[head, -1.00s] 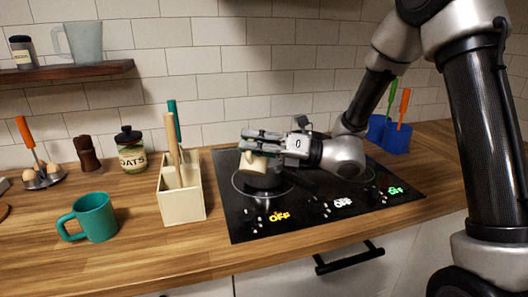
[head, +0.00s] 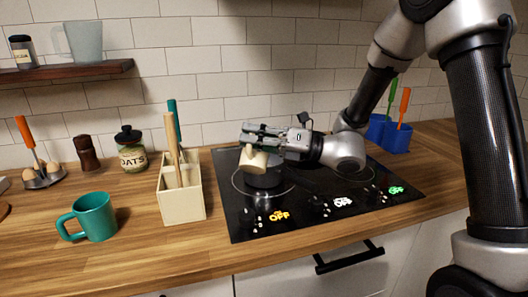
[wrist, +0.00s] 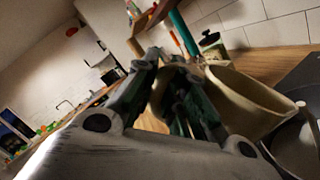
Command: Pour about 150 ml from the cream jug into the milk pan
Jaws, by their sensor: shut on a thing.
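My gripper (head: 258,135) is shut on the cream jug (head: 256,160), a small cream-coloured vessel, and holds it tilted above the hob. The milk pan (head: 262,181) is dark grey and stands on the hob's left zone, right below the jug. The jug and my gripper hide part of the pan. In the wrist view the jug (wrist: 248,100) leans beside my fingers (wrist: 180,95), with its open mouth partly showing. The grey pan (wrist: 297,147) is at the lower right there. I cannot make out a stream or the liquid levels.
The black hob (head: 315,212) shows several "OFF" labels. Left of it stand a cream utensil box (head: 183,205) with tall handles, a teal mug (head: 93,217) and an oats jar (head: 131,155). Blue utensil holders (head: 396,138) stand at the back right. The tiled wall is close behind.

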